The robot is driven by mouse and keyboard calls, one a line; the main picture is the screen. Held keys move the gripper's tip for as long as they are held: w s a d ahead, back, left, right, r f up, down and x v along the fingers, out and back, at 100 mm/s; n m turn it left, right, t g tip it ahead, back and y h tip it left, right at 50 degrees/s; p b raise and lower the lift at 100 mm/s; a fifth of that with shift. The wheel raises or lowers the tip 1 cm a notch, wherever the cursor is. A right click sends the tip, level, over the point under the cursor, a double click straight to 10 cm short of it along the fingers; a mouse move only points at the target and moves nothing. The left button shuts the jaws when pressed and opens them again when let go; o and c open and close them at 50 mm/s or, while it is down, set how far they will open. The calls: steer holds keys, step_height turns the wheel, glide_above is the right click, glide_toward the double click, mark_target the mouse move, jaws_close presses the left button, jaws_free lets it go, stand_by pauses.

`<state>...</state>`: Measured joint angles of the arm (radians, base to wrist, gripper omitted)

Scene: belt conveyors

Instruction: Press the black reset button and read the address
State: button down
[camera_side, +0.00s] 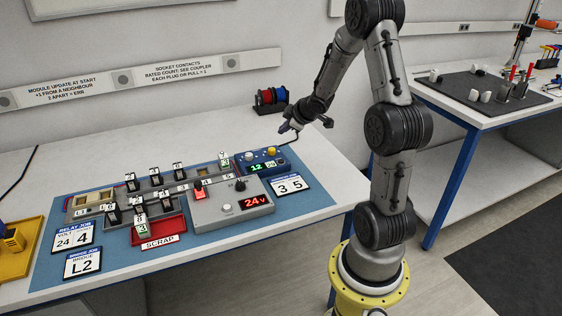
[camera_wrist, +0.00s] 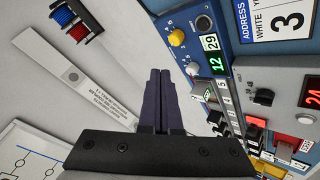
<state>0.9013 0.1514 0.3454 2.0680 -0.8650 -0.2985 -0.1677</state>
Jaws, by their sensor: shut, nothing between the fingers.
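My gripper (camera_side: 289,127) is shut and empty, held in the air above the back right of the bench near the blue box (camera_side: 253,174). In the wrist view its dark fingers (camera_wrist: 160,73) are together, left of the box. The blue box has a yellow knob (camera_wrist: 176,38), a pale knob (camera_wrist: 192,69) and a round black part (camera_wrist: 203,23); I cannot tell whether that is the reset button.
A grey box (camera_side: 213,213) with a red 24V display, a black knob and a white button stands in front. A module rail (camera_side: 145,193), a red scrap tray (camera_side: 162,228) and job cards lie left. Red and blue spools (camera_side: 270,97) stand behind; a black cable is near the blue box.

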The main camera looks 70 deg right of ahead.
mark_target(281, 161)
steer(key=shift+f, duration=4.4)
steer(key=shift+f, duration=0.1)
steer(key=shift+f, duration=0.35)
steer(key=shift+f, duration=0.4)
steer(key=shift+r, duration=0.85)
